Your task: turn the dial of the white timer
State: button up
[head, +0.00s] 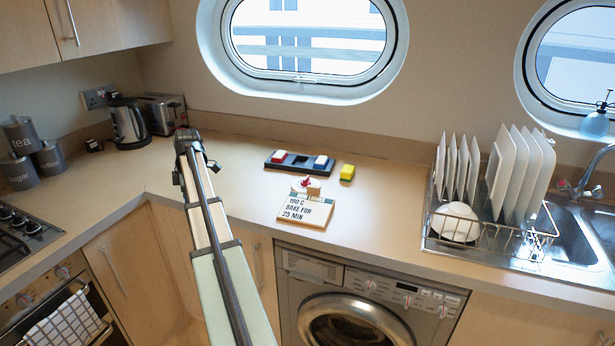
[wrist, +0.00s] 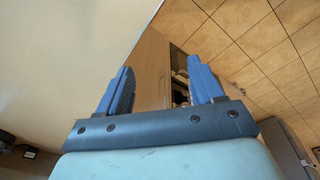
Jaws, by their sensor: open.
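The white timer (head: 305,186) appears to be the small white item with a red top on the worktop, just behind a letter sign. Its dial is too small to make out clearly. My gripper (wrist: 159,66) shows in the wrist view with its two blue fingers apart and nothing between them. In the head view my arm reaches up to the left of the timer, well apart from it; the fingers cannot be made out there. The timer is not seen in the wrist view.
The letter sign (head: 305,211) lies in front of the timer. A dish rack (head: 480,243) stands right; a kettle (head: 129,124) and toaster (head: 162,112) stand back left.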

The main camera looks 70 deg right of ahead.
jog(key=s+d+r+m+t, duration=0.1)
jog(key=s+d+r+m, duration=0.15)
jog(key=s+d, duration=0.55)
jog(key=s+d+r+m+t, duration=0.1)
jog(key=s+d+r+m, duration=0.1)
jog(key=s+d+r, duration=0.4)
jog(key=m+t+h, duration=0.1)
jog(key=m, duration=0.4)
send_near(306, 178)
jog(key=x, duration=0.8)
jog(key=shift+w+d+f, duration=0.1)
jog(key=shift+w+f, duration=0.05)
jog(key=shift+f, duration=0.15)
jog(key=c, duration=1.1)
jog(key=shift+o, duration=0.2)
jog(key=shift+m, duration=0.35)
